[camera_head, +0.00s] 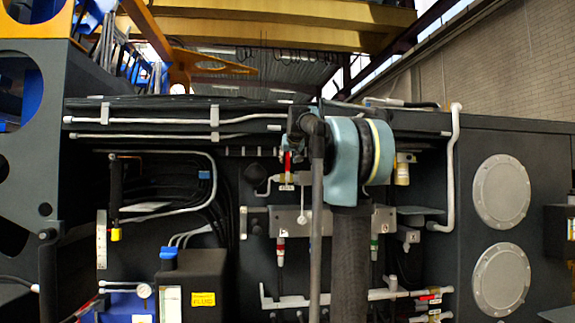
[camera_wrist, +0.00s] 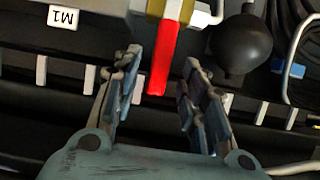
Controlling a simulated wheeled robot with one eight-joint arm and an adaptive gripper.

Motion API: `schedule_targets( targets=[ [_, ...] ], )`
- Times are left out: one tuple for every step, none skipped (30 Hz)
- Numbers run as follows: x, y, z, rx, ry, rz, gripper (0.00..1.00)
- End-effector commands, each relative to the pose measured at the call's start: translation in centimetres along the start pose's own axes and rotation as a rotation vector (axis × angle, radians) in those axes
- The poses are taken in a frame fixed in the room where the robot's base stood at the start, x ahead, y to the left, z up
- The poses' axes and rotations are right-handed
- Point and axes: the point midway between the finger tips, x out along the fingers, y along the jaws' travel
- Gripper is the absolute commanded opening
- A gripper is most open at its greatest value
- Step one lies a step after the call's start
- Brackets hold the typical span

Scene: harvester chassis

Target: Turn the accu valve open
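The valve's red handle (camera_wrist: 161,62) is a flat straight lever and reaches between the two fingers of my gripper (camera_wrist: 160,68) in the wrist view. The fingers are spread, with a visible gap on each side of the handle. The handle joins a brass-yellow part (camera_wrist: 172,10) at the top of that view. In the head view the red handle (camera_head: 288,161) stands upright above a pale fitting with a small label (camera_head: 286,187). My arm, with its blue-grey link, is just right of it and hides part of the area; the fingers are hard to make out there.
In the head view a grey bracket plate (camera_head: 285,221) sits below the valve, and a pale pipe (camera_head: 170,120) runs at the upper left.

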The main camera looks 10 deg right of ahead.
Motion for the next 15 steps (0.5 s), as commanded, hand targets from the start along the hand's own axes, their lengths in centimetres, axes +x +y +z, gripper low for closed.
schedule_targets(
  targets=[
    [0.8,0.0,0.0,0.0,0.0,0.0,0.39],
    [1.3,0.0,0.0,0.0,0.0,0.0,0.39],
    [1.8,0.0,0.0,0.0,0.0,0.0,0.39],
    [2.1,0.0,0.0,0.0,0.0,0.0,0.39],
    [2.5,0.0,0.0,0.0,0.0,0.0,0.39],
    [2.8,0.0,0.0,0.0,0.0,0.0,0.39],
    [3.1,0.0,0.0,0.0,0.0,0.0,0.39],
    [3.3,0.0,0.0,0.0,0.0,0.0,0.39],
    [3.6,0.0,0.0,0.0,0.0,0.0,0.39],
    [3.7,0.0,0.0,0.0,0.0,0.0,0.39],
    [3.8,0.0,0.0,0.0,0.0,0.0,0.39],
    [4.0,0.0,0.0,0.0,0.0,0.0,0.39],
    [4.0,0.0,0.0,0.0,0.0,0.0,0.39],
    [4.0,0.0,0.0,0.0,0.0,0.0,0.39],
    [4.1,0.0,0.1,0.0,0.0,0.0,0.39]
  ],
)
